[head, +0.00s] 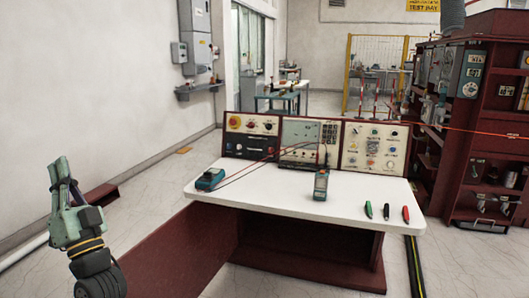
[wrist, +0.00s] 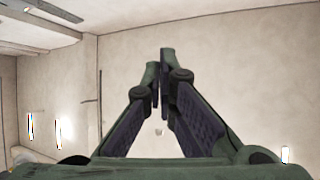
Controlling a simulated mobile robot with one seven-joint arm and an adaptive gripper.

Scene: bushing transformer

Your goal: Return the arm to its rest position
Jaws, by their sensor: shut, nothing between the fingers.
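My gripper (head: 62,180) is raised at the left side of the head view, pointing up, with my dark wrist below it. It is well apart from the white-topped bench and touches nothing. In the wrist view my gripper's fingertips (wrist: 163,60) are together and nothing is between them.
A white-topped test bench (head: 250,198) with a control panel (head: 300,140) stands in the middle. On it are a teal box (head: 210,179), a handheld meter (head: 321,184) and three markers (head: 386,211). A dark red cabinet (head: 480,120) stands right. The space around my gripper is clear.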

